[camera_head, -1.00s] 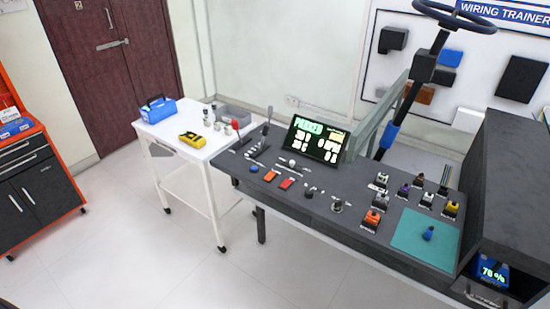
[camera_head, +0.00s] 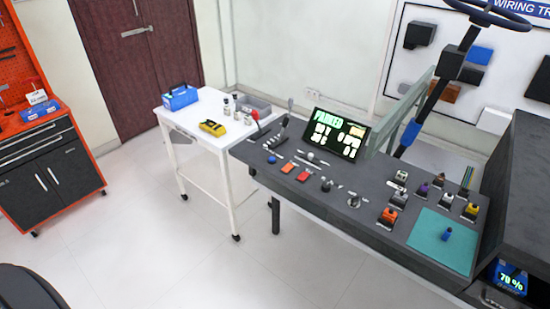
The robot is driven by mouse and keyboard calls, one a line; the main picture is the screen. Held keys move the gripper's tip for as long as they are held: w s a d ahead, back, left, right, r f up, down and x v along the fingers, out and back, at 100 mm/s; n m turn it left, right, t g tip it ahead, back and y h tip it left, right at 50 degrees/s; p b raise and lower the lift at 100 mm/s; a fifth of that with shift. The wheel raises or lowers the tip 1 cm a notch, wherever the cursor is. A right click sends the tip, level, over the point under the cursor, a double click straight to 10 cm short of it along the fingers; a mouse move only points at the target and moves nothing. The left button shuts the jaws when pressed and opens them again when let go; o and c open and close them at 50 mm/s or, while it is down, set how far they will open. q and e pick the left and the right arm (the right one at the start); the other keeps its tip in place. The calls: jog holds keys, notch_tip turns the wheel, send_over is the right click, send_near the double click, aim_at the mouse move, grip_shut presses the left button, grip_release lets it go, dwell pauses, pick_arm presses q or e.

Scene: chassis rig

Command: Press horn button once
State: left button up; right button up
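A dark grey control console (camera_head: 376,225) stands right of centre. On its left end are a round blue button (camera_head: 272,159), an orange switch (camera_head: 287,167) and a red switch (camera_head: 303,176). No readable label shows which control is the horn button; the blue button is a likely match, but I cannot tell for certain. A lit display (camera_head: 339,134) stands behind these controls and reads what looks like "PARKED". Neither of my grippers is in view, and nothing touches the console controls.
A white table (camera_head: 207,137) with a blue toolbox (camera_head: 180,98) and a yellow meter (camera_head: 212,127) adjoins the console. An orange-and-black cabinet (camera_head: 45,165) stands at left. A dark rounded shape (camera_head: 28,290) fills the lower left corner. The floor in front is clear.

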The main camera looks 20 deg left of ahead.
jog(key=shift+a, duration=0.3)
